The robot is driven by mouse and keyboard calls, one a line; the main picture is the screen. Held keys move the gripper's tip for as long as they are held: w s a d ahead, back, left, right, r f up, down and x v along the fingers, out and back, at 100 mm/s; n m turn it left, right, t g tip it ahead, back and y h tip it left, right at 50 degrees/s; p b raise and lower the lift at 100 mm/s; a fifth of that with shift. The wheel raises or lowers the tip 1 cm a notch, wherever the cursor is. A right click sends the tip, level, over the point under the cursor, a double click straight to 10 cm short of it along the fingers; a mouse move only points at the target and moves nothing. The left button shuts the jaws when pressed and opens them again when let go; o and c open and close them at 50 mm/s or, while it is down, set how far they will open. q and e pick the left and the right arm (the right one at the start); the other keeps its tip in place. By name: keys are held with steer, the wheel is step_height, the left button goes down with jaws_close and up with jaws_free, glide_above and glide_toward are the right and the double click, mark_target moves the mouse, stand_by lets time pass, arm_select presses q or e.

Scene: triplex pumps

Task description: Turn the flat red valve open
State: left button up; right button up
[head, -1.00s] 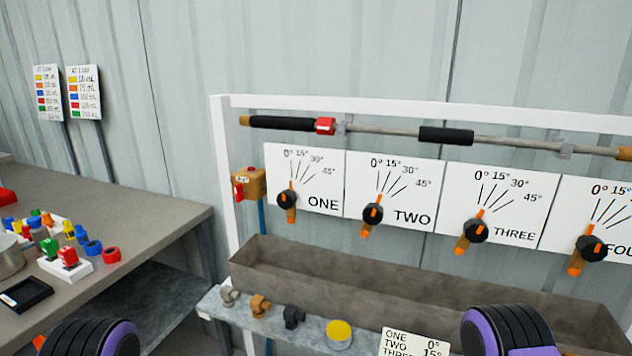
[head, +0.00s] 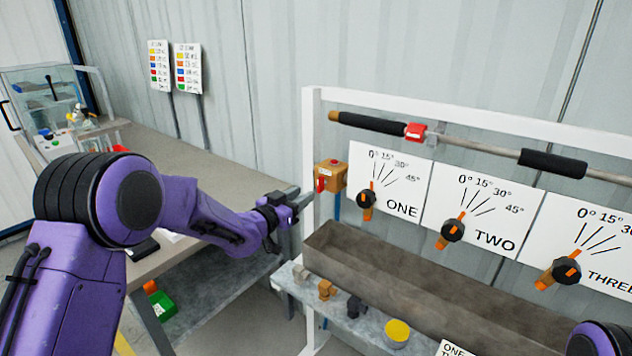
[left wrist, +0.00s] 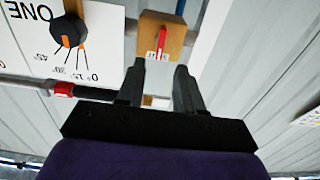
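The flat red valve handle (head: 321,184) hangs on the front left of a small brass-coloured box (head: 334,172) at the left post of the white frame. In the left wrist view the handle (left wrist: 164,40) stands edge-on against the box (left wrist: 177,22), just beyond the fingertips. My left gripper (head: 301,196) is just left of the box. In the left wrist view its two dark fingers (left wrist: 159,72) are apart with nothing between them. I cannot tell whether a fingertip touches the handle. My right gripper is not in view.
Dial panels ONE (head: 392,183), TWO (head: 480,210) and THREE stand right of the box, each with a black-and-orange knob. A grey trough (head: 400,266) lies below. A bar with a red block (head: 415,131) runs above. A workbench (head: 190,155) is at left.

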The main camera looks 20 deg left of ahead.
mark_target(318, 184)
arm_select(q)
steer(key=p+x, duration=0.1)
steer(key=x, duration=0.6)
steer(key=shift+w+d+f+p, duration=0.1)
steer(key=shift+w+f+p, duration=0.05)
steer(key=shift+w+p, duration=0.2)
steer(key=shift+s, duration=0.1)
jaws_close()
